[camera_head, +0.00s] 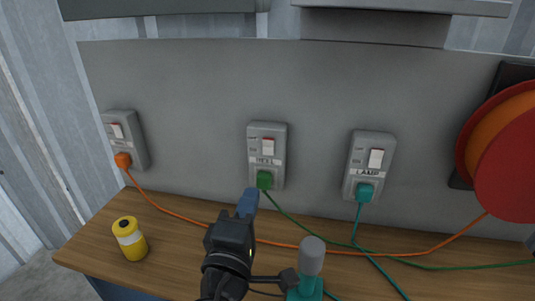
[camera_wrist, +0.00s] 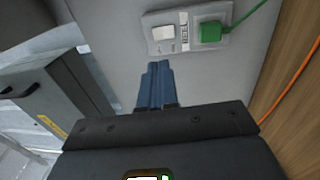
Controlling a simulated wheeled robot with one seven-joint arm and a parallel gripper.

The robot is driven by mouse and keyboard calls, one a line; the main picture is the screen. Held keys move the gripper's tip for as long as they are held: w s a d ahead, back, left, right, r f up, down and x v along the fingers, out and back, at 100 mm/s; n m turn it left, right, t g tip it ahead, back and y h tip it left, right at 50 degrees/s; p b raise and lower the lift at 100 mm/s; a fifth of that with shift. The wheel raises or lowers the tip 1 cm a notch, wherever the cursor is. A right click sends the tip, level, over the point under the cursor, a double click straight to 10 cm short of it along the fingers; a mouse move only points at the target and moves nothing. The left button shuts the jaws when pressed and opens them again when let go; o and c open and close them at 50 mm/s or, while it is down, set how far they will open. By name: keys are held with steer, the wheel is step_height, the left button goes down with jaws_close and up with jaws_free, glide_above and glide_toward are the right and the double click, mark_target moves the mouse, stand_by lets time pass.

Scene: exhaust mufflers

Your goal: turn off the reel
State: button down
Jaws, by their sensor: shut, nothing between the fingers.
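A red and orange reel (camera_head: 505,150) hangs on the wall at the right. An orange cable (camera_head: 400,254) runs from it along the bench to an orange plug (camera_head: 123,160) in the left switched socket (camera_head: 136,147). That socket has a small switch (camera_head: 117,131) above the plug. My gripper (camera_head: 247,203) is shut and empty, with its blue fingers below the middle socket (camera_head: 279,158). In the wrist view the shut fingers (camera_wrist: 157,88) point toward the middle socket's white switch (camera_wrist: 163,32), apart from it. A green plug (camera_wrist: 211,32) sits beside that switch.
The right socket (camera_head: 355,151), labelled LAMP, holds a teal plug (camera_head: 366,192). A yellow can (camera_head: 130,240) stands at the left of the wooden bench (camera_head: 180,215). A teal object with a grey top (camera_head: 312,257) stands near my gripper. Cables cross the bench.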

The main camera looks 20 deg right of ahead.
steer(key=shift+r, duration=0.2)
steer(key=shift+w, duration=0.15)
steer(key=p, duration=0.3)
glide_toward(269, 143)
steer(key=x, duration=0.7)
steer(key=shift+f, duration=0.2)
steer(key=shift+w+d+b, duration=0.1)
steer(key=shift+b, duration=0.25)
steer(key=shift+r, duration=0.2)
